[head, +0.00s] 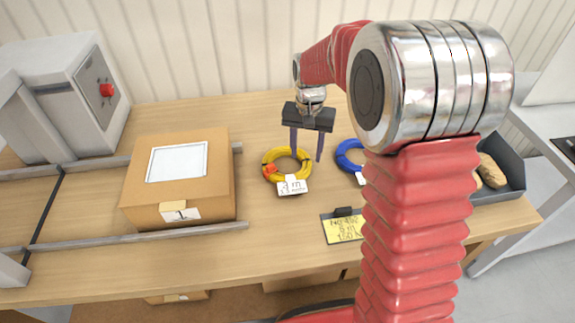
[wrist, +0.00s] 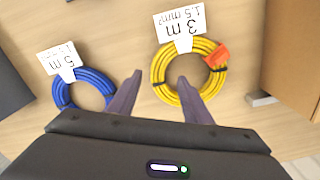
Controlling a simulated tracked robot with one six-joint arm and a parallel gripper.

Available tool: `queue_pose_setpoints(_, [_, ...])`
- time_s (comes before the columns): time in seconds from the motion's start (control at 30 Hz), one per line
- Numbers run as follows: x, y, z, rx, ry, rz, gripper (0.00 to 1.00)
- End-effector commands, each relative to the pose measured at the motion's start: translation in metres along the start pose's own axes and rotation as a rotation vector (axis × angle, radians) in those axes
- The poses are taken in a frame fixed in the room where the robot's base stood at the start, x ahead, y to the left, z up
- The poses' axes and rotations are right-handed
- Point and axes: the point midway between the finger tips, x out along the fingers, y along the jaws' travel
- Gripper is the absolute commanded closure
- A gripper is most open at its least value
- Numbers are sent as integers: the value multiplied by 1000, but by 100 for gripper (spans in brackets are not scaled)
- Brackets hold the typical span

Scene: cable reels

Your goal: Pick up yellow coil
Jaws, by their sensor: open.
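The yellow coil (head: 264,163) lies flat on the wooden table in the head view, with an orange clip and a white tag (head: 292,186) reading 3 m. My gripper (head: 307,157) is open above the coil's right part, fingers pointing down. In the wrist view the yellow coil (wrist: 161,67) lies ahead of my gripper (wrist: 158,90). The right finger overlaps the coil's near rim there, and the left finger shows between it and the blue coil. I cannot tell how high the fingertips are above the table.
A blue coil (head: 345,160) with a white tag lies right of the yellow one, partly behind my arm. A cardboard box (head: 180,180) stands left between metal rails. A yellow note (head: 343,229) lies in front. A dark bin (head: 512,172) sits at right.

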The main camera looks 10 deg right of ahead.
Motion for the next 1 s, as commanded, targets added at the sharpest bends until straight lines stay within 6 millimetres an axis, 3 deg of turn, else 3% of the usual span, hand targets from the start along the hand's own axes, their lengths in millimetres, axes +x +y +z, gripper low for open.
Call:
queue_pose_setpoints(0.27, [2,0,0,0,-1,0,55])
queue_pose_setpoints(0.7, [49,3,0,-1,-2,1,55])
queue_pose_setpoints(1.0, [51,2,0,-1,0,0,55])
